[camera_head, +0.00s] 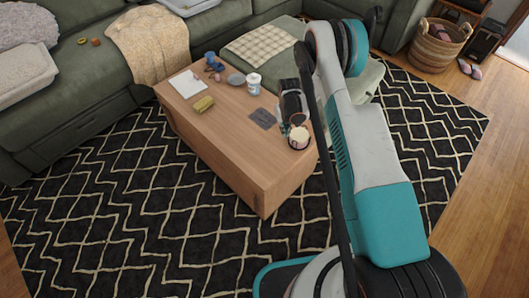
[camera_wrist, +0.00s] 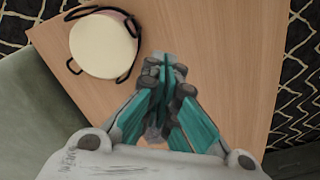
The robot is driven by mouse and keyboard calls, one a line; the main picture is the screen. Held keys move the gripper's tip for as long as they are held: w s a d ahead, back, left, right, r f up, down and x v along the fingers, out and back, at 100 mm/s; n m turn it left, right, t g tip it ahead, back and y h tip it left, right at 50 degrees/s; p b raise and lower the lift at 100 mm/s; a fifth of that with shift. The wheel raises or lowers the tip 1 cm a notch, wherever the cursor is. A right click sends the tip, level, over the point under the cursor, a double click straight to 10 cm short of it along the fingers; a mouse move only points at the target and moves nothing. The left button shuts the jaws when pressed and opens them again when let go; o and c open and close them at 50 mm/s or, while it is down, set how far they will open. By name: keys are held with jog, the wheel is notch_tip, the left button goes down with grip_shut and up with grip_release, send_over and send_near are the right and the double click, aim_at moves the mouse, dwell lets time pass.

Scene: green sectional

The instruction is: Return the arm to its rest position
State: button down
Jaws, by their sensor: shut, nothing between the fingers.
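My arm (camera_head: 372,140) is raised and stretched out over the right side of the wooden coffee table (camera_head: 262,183) in the head view. It bends at the top, and the wrist end comes down near the table's far right corner. In the wrist view my gripper (camera_wrist: 170,66) is shut, with its teal fingers together and nothing between them. It is above the bare wooden tabletop (camera_wrist: 215,40). A round cream-topped item (camera_wrist: 103,45) with a dark strap lies up and left of the fingertips, apart from them. In the head view the gripper's fingers are hard to make out.
The table also bears a white sheet (camera_head: 186,84), a yellow block (camera_head: 203,104), a white cup (camera_head: 253,84), a blue item (camera_head: 210,60) and a dark flat piece (camera_head: 262,118). Green sofa sections (camera_head: 85,115) stand behind and left. A basket (camera_head: 437,46) stands far right. Patterned rug (camera_head: 120,225) lies open in front.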

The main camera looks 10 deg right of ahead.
jog(key=s+r+t, duration=0.2)
jog(key=s+r, duration=0.1)
jog(key=r, duration=1.5)
jog(key=s+r+t, duration=0.1)
jog(key=s+r, duration=0.2)
jog(key=r, duration=1.6)
jog(key=s+r+t, duration=0.1)
jog(key=s+r, duration=0.6)
jog(key=s+r+t, duration=0.1)
jog(key=s+r, duration=0.1)
jog(key=s, duration=0.8)
jog(key=s+r+m+t, duration=0.1)
jog(key=s+r+t, duration=0.1)
jog(key=s, duration=0.8)
jog(key=shift+s+r, duration=0.3)
jog(key=shift+r, duration=0.1)
